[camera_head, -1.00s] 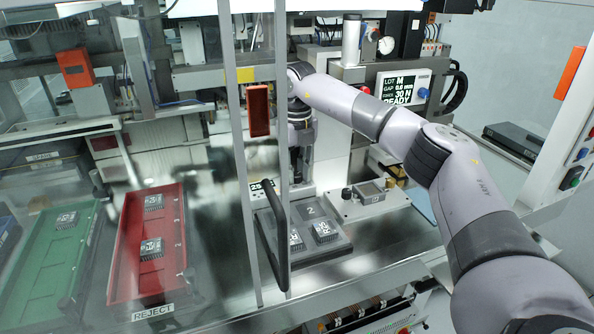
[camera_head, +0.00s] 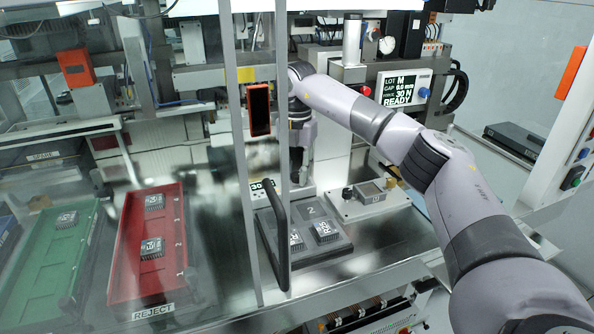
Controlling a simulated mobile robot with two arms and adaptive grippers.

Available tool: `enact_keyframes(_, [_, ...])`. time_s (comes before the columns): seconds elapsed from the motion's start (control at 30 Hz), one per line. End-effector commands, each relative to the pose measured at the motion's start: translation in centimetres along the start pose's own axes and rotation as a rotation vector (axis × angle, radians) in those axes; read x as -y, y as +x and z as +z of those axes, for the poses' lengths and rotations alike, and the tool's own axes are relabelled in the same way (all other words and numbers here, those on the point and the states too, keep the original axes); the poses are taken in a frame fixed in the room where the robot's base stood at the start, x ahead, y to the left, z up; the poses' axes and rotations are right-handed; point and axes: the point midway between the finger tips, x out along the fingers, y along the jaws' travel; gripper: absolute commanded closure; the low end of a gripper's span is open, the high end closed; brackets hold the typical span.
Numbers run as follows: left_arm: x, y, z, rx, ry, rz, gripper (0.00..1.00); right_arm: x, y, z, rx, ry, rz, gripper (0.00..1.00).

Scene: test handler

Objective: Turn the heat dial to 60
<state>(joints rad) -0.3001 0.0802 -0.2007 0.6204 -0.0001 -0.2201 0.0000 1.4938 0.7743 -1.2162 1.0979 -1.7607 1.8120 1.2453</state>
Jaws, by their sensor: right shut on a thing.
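My right arm reaches in from the right, and its right gripper (camera_head: 301,176) points down behind the frame post of the clear door. It is shut on the heat dial, which its fingers and the post hide. My left gripper is not in view.
A clear door with a dark handle (camera_head: 274,232) stands just in front of the gripper. A dark plate (camera_head: 335,249) with chips lies below. A red REJECT tray (camera_head: 176,235) and a green tray (camera_head: 30,275) are at left.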

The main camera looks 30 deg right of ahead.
Motion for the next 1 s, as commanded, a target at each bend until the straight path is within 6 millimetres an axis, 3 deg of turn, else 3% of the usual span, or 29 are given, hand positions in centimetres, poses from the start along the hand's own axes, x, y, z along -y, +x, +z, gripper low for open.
enact_keyframes(0.5, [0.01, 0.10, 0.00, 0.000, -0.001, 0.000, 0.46, -0.09, -0.12, 0.08, 0.002, 0.349, 0.003, 1.00])
enact_keyframes(1.0, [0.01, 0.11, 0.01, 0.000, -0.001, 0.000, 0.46, -0.08, -0.14, 0.11, 0.003, 0.419, 0.003, 1.00])
